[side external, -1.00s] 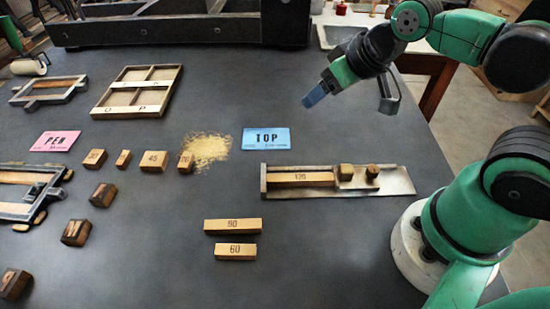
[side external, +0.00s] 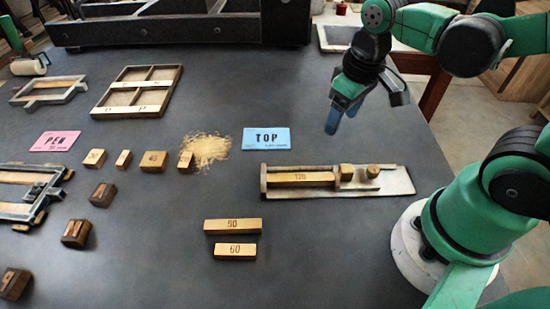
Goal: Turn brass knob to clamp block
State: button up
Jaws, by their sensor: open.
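The brass knob (side external: 372,172) sits near the right end of a flat metal tray fixture (side external: 397,184). Left of it on the fixture is a small brass block (side external: 346,173). A long wooden block marked 120 (side external: 300,179) lies in the fixture's left part, its right end close to the brass block; I cannot tell whether they touch. My gripper (side external: 340,121) is open and empty, blue fingertips pointing down, in the air above and behind the fixture, a little left of the knob in the picture.
Wooden bars marked 90 (side external: 233,226) and 60 (side external: 235,251) lie in front of the fixture. A blue TOP card (side external: 267,138) lies behind it to the left. Small wooden blocks, a pink PEN card (side external: 55,141) and a divided tray (side external: 177,80) are farther left.

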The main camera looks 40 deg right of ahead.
aim_at(373, 168)
jog(key=s+g, duration=0.1)
jog(key=g, duration=0.1)
jog(key=s+d+f+g, duration=0.1)
jog(key=s+g, duration=0.1)
jog(key=s+f+g, duration=0.1)
jog(key=g, duration=0.1)
jog(key=shift+s+d, duration=0.2)
jog(key=shift+x, duration=2.75)
jog(key=shift+s, duration=0.1)
jog(key=shift+c, duration=0.2)
grip_shut()
